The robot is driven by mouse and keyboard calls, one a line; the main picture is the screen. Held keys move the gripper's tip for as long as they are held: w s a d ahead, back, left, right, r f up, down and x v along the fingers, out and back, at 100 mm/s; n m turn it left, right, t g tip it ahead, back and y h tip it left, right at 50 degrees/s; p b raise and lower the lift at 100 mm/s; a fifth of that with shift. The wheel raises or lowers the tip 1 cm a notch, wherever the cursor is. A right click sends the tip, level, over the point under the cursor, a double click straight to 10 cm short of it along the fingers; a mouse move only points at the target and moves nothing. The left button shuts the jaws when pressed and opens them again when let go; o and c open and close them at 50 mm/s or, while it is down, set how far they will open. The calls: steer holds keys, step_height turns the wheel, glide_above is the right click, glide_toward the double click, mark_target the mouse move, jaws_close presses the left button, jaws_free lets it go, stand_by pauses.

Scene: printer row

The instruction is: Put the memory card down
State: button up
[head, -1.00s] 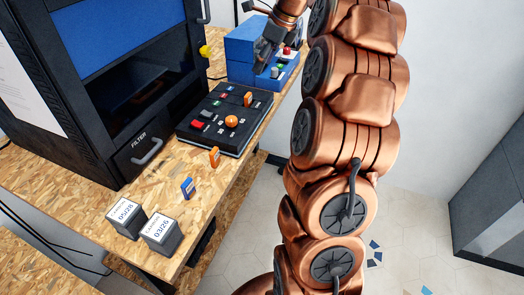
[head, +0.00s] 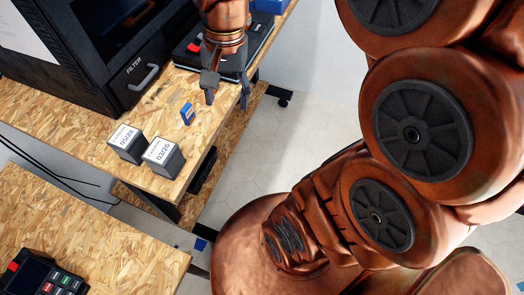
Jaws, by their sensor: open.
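A small blue card with a pale label (head: 187,113) stands upright on the wooden bench (head: 165,100). It looks like the memory card, though I cannot read its label. My gripper (head: 227,94) points down over the bench's right edge, to the right of and beyond the blue card, apart from it. Its two dark fingers are spread, and I see nothing held between them. The small orange piece that stood on the bench a second ago does not show; the gripper covers about that place.
Two dark boxes with pale dated tops, 05/28 (head: 126,142) and 03/26 (head: 163,157), stand near the bench's front. The black printer (head: 105,75) is at the left. A black control panel (head: 190,52) lies behind my gripper. A keypad device (head: 45,275) sits lower left.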

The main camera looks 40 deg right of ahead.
steer(key=s+a+f+n+g+h, duration=0.1)
steer(key=s+f+n, duration=0.5)
steer(key=s, duration=0.7)
steer(key=n, duration=0.2)
steer(key=shift+s+a+n, duration=0.15)
steer(key=shift+n, duration=0.15)
steer(key=shift+f, duration=0.1)
